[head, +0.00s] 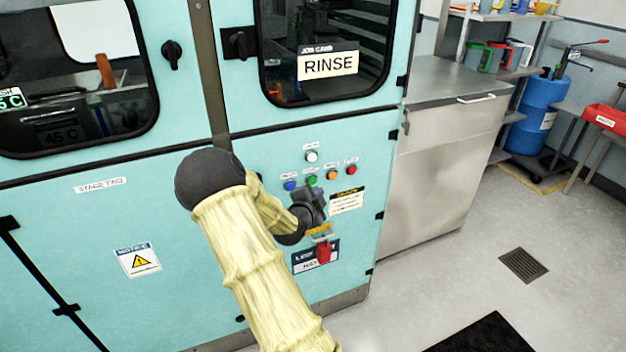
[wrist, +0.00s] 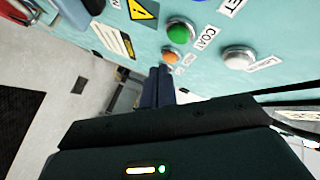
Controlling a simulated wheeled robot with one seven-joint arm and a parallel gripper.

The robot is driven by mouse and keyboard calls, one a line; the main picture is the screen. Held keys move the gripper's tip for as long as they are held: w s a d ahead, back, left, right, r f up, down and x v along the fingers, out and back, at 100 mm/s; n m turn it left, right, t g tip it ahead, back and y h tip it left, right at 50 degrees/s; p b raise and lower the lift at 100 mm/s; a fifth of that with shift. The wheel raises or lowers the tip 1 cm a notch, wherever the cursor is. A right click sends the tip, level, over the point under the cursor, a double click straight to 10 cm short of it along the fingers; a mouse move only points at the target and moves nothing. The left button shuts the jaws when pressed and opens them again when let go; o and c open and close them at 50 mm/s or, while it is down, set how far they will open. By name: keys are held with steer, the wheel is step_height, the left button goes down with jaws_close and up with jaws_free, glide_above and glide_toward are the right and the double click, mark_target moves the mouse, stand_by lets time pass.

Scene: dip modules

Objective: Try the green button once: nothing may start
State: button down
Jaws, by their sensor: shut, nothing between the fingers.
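The green button (head: 312,181) sits on the pale teal panel, between a blue button (head: 290,186) and an orange button (head: 332,174). The green button (wrist: 180,31) shows large and unobstructed in the wrist view, its dome in a metal ring. My gripper (head: 318,194) is in front of the panel, just below the green button in the head view. In the wrist view my gripper's dark fingers (wrist: 160,72) are together and empty, with their tips below the green button and near the orange one. I see no contact with the green button; the exact gap is unclear.
A white button (head: 312,156) is above the row and a red button (head: 351,169) at its right end. A red tag or lock (head: 323,252) hangs below my gripper. Door handles (head: 238,45) stick out above.

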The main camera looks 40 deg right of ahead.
mark_target(312, 181)
steer(key=shift+w+d, duration=0.15)
steer(key=shift+w, duration=0.45)
steer(key=shift+w+d, duration=0.15)
steer(key=shift+w, duration=0.4)
steer(key=shift+w, duration=0.1)
stand_by(1.1)
steer(key=shift+w+d+b, duration=0.1)
steer(key=shift+w+b, duration=0.2)
steer(key=shift+w+d, duration=0.1)
steer(key=shift+w, duration=0.3)
stand_by(0.9)
steer(key=shift+s+a+b, duration=0.2)
steer(key=shift+s+b, duration=0.35)
steer(key=shift+s, duration=0.25)
